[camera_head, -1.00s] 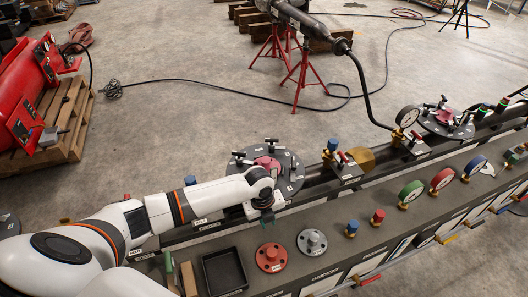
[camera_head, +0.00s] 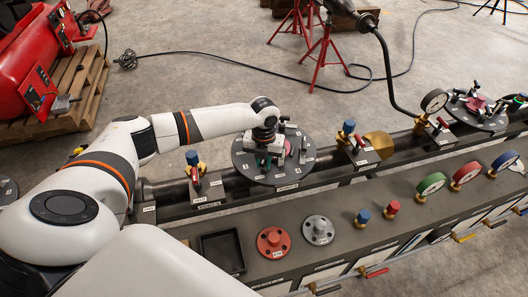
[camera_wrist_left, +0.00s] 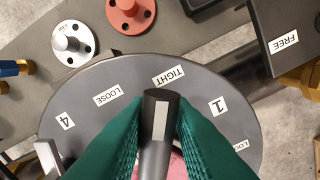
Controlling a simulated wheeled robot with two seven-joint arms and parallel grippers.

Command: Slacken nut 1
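The round dark flange (camera_head: 287,179) lies on the pipe line in the head view, with several T-handled nuts and a pinkish-red centre. My left gripper (camera_head: 265,160) is over its near-left part, pointing down. In the left wrist view, its two teal fingers (camera_wrist_left: 160,125) flank a dark bar handle with a grey stripe (camera_wrist_left: 161,118) and appear to press on both sides. The handle's end is close to the TIGHT label (camera_wrist_left: 169,76); label 1 (camera_wrist_left: 218,106) is to its right. LOOSE (camera_wrist_left: 106,95) and 4 (camera_wrist_left: 65,121) are to the left. The nut's base is hidden. My right gripper is out of view.
A black tray (camera_head: 240,266), a red flanged part (camera_head: 272,243) and a grey one (camera_head: 318,230) are on the near bench. Valves with blue knobs (camera_head: 348,128) stand along the pipe. A second flange assembly (camera_head: 478,108) is at the far right.

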